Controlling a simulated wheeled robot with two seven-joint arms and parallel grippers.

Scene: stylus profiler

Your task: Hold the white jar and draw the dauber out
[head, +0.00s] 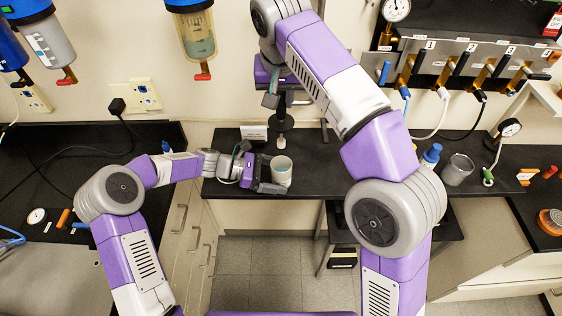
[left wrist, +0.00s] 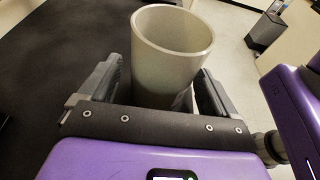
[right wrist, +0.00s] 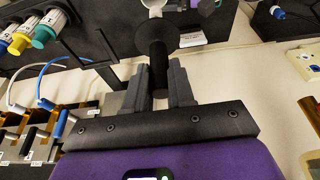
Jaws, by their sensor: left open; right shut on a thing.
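The white jar (head: 281,174) stands upright and open-topped on the black bench in the head view. It also fills the top middle of the left wrist view (left wrist: 172,50). My left gripper (head: 272,187) is open, with a finger on either side of the jar. The dauber (head: 281,122) hangs upright above the jar, its pale tip pointing down and apart from the rim. My right gripper (right wrist: 158,70) is shut on the dauber's black handle (right wrist: 158,52), below a wide black disc in the right wrist view.
A white label card (head: 254,132) stands behind the jar. A grey beaker (head: 457,169) and a blue-capped bottle (head: 431,155) stand to the right. A valve panel (head: 470,68) is on the wall. My right arm crosses the middle of the head view.

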